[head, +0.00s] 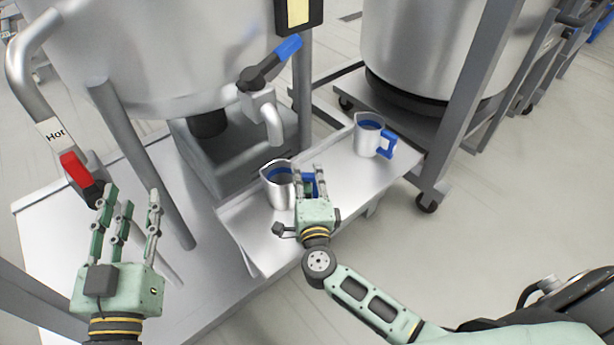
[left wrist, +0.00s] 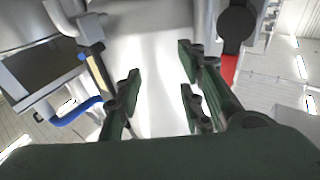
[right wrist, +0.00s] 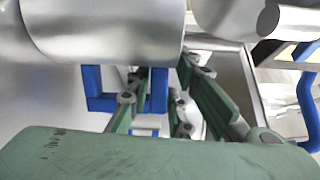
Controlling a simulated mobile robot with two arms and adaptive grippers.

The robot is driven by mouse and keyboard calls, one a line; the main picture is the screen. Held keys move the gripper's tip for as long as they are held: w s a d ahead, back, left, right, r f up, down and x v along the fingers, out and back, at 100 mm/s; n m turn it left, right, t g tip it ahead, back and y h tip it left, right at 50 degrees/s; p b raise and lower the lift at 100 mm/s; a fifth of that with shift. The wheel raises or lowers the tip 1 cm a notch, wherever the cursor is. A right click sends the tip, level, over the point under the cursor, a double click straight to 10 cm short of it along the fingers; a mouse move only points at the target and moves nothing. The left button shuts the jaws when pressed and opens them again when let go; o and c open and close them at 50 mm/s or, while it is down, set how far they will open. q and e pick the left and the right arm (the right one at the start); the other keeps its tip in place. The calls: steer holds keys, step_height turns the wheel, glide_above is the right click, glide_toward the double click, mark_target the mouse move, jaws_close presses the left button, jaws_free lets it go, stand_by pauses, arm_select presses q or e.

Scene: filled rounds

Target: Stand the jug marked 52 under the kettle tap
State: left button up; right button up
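Two metal jugs with blue handles stand on the steel shelf (head: 250,245). The nearer jug (head: 276,190) is upright, just in front of the tap spout (head: 272,125) in the picture; the farther jug (head: 367,140) stands to its right. I cannot read a mark on either. My right gripper (head: 311,172) is at the nearer jug's handle, which shows between and beside its spread fingers (right wrist: 162,75). That jug's body fills the top of the right wrist view (right wrist: 100,30). My left gripper (head: 128,200) is open and empty, at the left. The kettle (head: 180,50) carries the tap with a blue lever.
A kettle leg (head: 145,165) stands between my grippers. A second vessel (head: 420,50) on a wheeled frame stands behind the farther jug. The shelf between the jugs is clear.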

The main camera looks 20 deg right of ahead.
steer(key=shift+o, duration=1.3)
steer(key=shift+r, duration=0.15)
